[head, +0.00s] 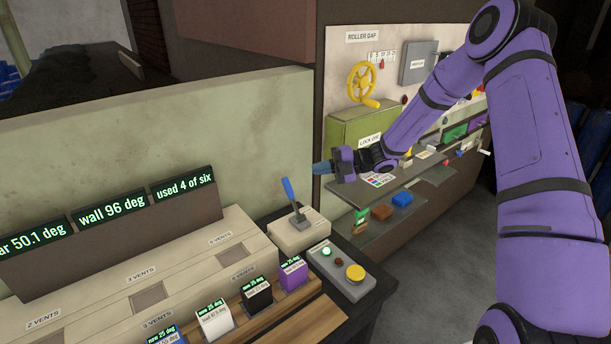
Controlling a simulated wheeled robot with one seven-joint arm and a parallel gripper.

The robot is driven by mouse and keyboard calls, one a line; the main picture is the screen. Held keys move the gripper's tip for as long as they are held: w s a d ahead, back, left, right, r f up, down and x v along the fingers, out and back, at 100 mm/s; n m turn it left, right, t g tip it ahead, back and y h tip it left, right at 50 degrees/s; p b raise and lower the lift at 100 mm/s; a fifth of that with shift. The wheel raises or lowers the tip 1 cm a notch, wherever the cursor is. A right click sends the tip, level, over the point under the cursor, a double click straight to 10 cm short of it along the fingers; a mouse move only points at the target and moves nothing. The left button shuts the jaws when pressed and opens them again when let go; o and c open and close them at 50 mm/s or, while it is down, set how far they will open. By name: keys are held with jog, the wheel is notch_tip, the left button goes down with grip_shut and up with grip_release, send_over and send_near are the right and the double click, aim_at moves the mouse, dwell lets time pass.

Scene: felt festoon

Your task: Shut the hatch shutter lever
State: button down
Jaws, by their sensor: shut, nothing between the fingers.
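A lever with a blue handle (288,190) stands on a beige box at the right end of the long counter. It leans a little to the left and has a grey base. No label on it is readable, so I cannot confirm from print that it is the hatch shutter lever. My gripper (319,168) is shut and empty. It points left, up and to the right of the blue handle in the picture, and looks apart from it. No hatch or shutter is clearly identifiable.
A control box with a yellow button (355,272) sits in front of the lever. Several small labelled blocks stand along a wooden rail (245,318). A green wall panel (150,150) rises behind the counter. Shelves (415,170) with small items and a yellow handwheel (361,83) are beyond my gripper.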

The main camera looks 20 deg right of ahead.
jog(key=shift+r+v, duration=0.25)
jog(key=shift+v, duration=1.1)
jog(key=shift+r+v, duration=0.25)
jog(key=shift+v, duration=1.1)
jog(key=shift+w, duration=0.2)
jog(key=s+a+r+n+g+h, duration=0.35)
jog(key=s+r+n+h, duration=0.55)
jog(key=s+r+n, duration=0.8)
jog(key=s+d+r+n+t+h, duration=0.2)
jog(key=s+n+t+h, duration=0.1)
jog(key=s+n, duration=0.7)
jog(key=s+d+r+n+t+h, duration=0.2)
jog(key=s+r+n+t+h, duration=0.1)
jog(key=s+n, duration=0.8)
jog(key=shift+s+d+r+n+h, duration=0.25)
jog(key=shift+s+d+n+h, duration=0.2)
jog(key=shift+n, duration=0.85)
jog(key=shift+w, duration=0.1)
